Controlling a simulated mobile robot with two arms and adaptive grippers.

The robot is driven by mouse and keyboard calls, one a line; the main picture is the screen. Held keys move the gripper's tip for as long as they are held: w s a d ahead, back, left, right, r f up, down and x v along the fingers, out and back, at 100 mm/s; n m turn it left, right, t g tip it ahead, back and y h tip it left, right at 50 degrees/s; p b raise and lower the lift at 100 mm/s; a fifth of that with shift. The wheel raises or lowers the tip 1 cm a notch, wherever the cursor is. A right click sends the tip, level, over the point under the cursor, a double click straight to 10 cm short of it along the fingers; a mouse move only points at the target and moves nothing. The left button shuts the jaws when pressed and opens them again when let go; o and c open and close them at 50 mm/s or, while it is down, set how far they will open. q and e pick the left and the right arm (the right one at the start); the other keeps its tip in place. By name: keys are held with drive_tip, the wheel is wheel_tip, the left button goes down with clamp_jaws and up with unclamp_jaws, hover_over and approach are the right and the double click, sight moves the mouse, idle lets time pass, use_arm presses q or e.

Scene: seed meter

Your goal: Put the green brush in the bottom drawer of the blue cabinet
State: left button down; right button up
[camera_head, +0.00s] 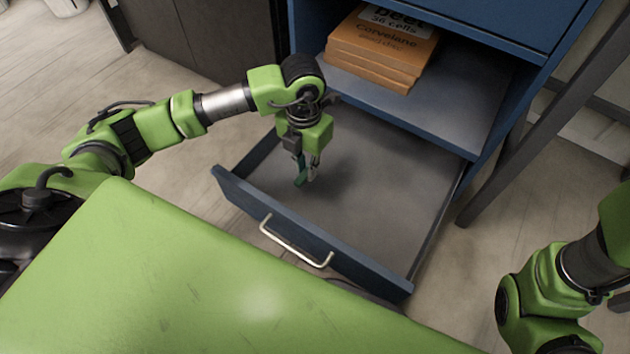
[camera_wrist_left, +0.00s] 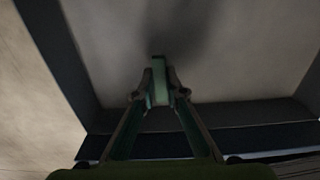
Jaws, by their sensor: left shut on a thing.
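The blue cabinet (camera_head: 545,48) stands at the top right of the head view, with its bottom drawer (camera_head: 400,215) pulled out. My left gripper (camera_head: 308,178) points down over the left part of the drawer. It is shut on the green brush (camera_head: 301,170), which hangs between the fingers. The brush also shows between the fingertips in the left wrist view (camera_wrist_left: 160,82). The drawer floor (camera_wrist_left: 230,55) lies below it; I cannot tell whether the brush touches the floor. My right gripper is out of view; only part of the right arm shows.
Orange boxes (camera_head: 380,48) are stacked on the shelf above the drawer. The drawer front has a metal handle (camera_head: 295,245). A dark table leg (camera_head: 540,120) stands right of the cabinet. The visible drawer floor is otherwise bare.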

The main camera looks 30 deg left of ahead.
sight(307, 187)
use_arm(q)
drive_tip(key=shift+f, duration=0.6)
wheel_tip(307, 187, down, 4)
drive_tip(key=b, duration=0.3)
drive_tip(key=shift+r, duration=0.2)
drive_tip(key=shift+f, duration=0.15)
drive_tip(key=c, duration=2)
unclamp_jaws()
drive_tip(key=shift+c, duration=0.2)
